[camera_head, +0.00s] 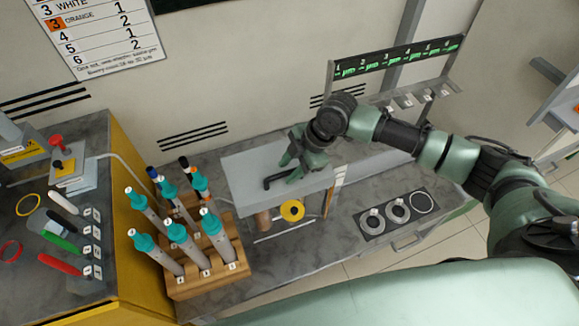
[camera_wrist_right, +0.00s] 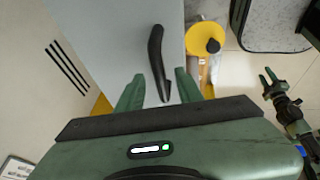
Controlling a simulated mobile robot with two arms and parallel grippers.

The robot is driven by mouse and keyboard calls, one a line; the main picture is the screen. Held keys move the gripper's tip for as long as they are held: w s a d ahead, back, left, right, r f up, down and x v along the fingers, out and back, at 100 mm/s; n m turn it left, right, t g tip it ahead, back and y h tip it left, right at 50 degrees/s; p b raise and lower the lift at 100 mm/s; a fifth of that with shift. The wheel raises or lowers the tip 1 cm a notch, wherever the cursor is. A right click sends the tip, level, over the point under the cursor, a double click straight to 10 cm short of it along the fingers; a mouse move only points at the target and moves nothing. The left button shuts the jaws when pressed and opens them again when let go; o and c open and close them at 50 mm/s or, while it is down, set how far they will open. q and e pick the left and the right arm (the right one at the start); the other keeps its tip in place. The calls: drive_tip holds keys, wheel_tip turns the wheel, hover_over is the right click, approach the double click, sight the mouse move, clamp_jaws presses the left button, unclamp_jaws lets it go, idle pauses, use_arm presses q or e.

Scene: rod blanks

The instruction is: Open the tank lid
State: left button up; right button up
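In the right wrist view the lid (camera_wrist_right: 110,40) fills the upper left and the handle (camera_wrist_right: 156,55) runs down between my fingertips. My right gripper (camera_head: 292,165) is over the lid, beside the handle. Its two green fingers (camera_wrist_right: 158,92) are apart, so it is open; I cannot tell whether they touch the handle. My left gripper (camera_wrist_right: 267,77) shows small at the right of the wrist view, its fingers apart, away from the lid.
A wooden rack (camera_head: 208,278) with teal-capped tubes stands left of the lid. A dark plate with round fittings (camera_head: 396,211) lies to the right. A numbered holder (camera_head: 395,65) is behind.

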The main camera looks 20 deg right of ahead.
clamp_jaws()
idle(1.4)
